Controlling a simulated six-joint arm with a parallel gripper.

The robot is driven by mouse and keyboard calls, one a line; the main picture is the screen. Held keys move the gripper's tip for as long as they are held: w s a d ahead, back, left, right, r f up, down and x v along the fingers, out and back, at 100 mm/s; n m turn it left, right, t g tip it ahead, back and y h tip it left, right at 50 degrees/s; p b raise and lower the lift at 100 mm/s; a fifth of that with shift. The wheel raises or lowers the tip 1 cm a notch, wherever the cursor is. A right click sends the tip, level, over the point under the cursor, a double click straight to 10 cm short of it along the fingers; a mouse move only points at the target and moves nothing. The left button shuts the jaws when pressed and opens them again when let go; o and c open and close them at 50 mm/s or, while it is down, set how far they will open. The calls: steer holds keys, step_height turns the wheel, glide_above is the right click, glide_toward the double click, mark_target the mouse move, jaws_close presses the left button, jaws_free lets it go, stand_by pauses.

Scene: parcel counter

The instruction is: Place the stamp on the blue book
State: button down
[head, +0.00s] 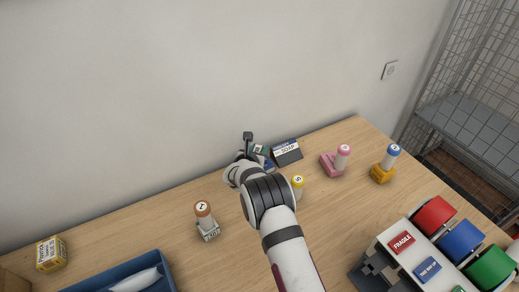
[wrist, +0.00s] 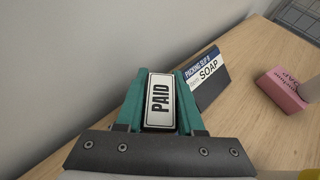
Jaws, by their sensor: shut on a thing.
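My gripper (wrist: 160,100) is shut on a stamp (wrist: 160,101), whose white face reads PAID in the wrist view. The teal fingers stand on both sides of it. In the head view my gripper (head: 262,150) is near the wall, largely hidden by my arm, and the held stamp cannot be made out. A dark booklet with a blue band and white label reading PACKING SLIP and SOAP (wrist: 206,76) lies just right of my gripper; it also shows in the head view (head: 288,153). I cannot tell whether stamp and booklet touch.
A yellow box (head: 51,254) and blue tray (head: 100,281) are at left. A roll dispenser (head: 385,262) is at front right. The wall (head: 150,100) is close behind.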

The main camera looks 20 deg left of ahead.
steer(key=c, duration=0.5)
jaws_free()
steer(key=shift+f, duration=0.1)
steer(key=shift+r, duration=0.2)
steer(key=v, duration=1.2)
steer(key=shift+f, duration=0.1)
